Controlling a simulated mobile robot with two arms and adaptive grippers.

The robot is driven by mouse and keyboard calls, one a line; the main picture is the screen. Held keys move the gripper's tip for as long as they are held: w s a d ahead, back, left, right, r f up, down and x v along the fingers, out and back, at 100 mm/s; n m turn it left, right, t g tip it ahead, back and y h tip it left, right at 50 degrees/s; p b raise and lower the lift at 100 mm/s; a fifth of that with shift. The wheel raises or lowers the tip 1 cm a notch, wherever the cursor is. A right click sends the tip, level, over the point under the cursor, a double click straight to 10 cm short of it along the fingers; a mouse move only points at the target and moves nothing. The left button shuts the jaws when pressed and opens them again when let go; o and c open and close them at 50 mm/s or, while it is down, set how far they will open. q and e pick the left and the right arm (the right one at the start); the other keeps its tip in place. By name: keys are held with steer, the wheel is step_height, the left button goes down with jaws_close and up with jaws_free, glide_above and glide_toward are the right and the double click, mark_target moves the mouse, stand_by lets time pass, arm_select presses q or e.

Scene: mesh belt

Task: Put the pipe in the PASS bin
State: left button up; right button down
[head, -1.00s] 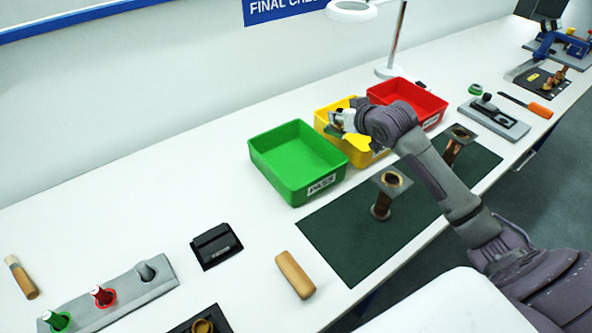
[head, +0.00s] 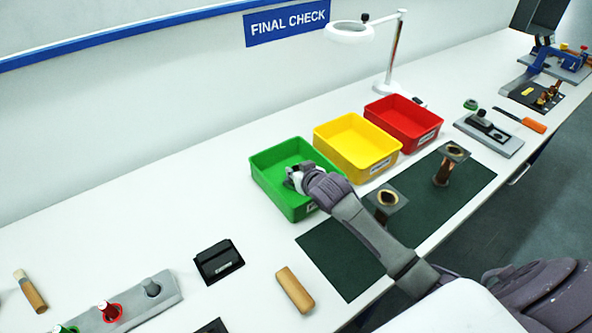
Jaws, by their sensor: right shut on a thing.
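The green PASS bin (head: 268,187) stands on the white bench at the left end of a row of three bins. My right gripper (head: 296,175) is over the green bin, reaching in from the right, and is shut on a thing. The held thing is mostly hidden by the gripper; I cannot tell its shape, nor whether it touches the bin floor. Two copper pipe pieces with square grey plates on top stand on the dark green mat, one (head: 388,198) partly behind my arm and one (head: 443,172) further right. My left gripper is not in view.
A yellow bin (head: 384,163) and a red bin (head: 432,136) stand right of the green one. A white lamp (head: 349,32) is behind them. A wooden block (head: 295,290) and a black holder (head: 218,262) lie in front.

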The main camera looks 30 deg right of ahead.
steer(key=shift+f, duration=0.1)
steer(key=c, duration=1)
jaws_free()
steer(key=shift+f, duration=0.1)
steer(key=shift+c, duration=0.2)
steer(key=b+v, duration=0.1)
steer(key=v, duration=1.1)
